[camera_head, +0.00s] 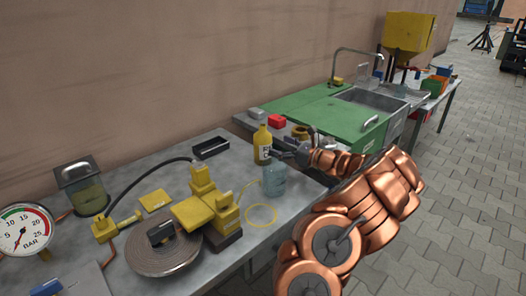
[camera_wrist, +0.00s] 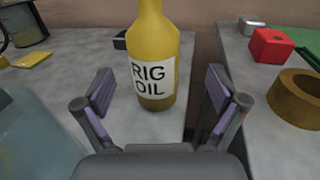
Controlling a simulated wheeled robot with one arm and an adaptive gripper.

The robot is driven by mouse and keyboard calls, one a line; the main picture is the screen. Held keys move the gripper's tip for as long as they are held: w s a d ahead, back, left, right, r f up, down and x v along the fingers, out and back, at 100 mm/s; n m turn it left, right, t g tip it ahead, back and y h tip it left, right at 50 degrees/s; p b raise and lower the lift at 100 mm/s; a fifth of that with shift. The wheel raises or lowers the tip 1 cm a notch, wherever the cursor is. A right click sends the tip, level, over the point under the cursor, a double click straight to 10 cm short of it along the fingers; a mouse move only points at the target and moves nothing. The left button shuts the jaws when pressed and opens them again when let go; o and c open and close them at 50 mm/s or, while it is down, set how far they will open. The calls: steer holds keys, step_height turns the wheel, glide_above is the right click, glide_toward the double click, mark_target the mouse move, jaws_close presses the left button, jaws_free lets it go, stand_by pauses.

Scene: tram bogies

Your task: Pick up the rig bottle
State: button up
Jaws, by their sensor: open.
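The rig bottle (camera_wrist: 155,50) is a yellow bottle with a white label reading "RIG OIL". It stands upright on the grey metal bench, near the bench's right end. In the head view the bottle (camera_head: 262,143) stands just left of my gripper (camera_head: 282,150). In the wrist view my gripper (camera_wrist: 159,105) is open and empty, with one finger pad to each side of the bottle. The bottle stands beyond the fingertips, between their lines, with visible gaps on both sides. Its top is cut off in the wrist view.
A clear bluish jar (camera_head: 274,180) stands close in front of the bottle. A black tray (camera_head: 210,147) lies behind left. A red block (camera_wrist: 273,46) and a brown ring (camera_wrist: 296,97) sit on the neighbouring bench, across a gap. Yellow fittings (camera_head: 205,205) and a pressure gauge (camera_head: 24,230) are left.

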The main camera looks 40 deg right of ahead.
mark_target(263, 144)
steer(key=x, duration=0.3)
steer(key=f+x, duration=0.1)
steer(key=x, duration=0.1)
steer(key=shift+w+a, duration=0.25)
steer(key=shift+a, duration=0.2)
steer(key=shift+w, duration=0.45)
steer(key=shift+a, duration=0.1)
steer(key=shift+c, duration=0.5)
steer(key=c, duration=1.5)
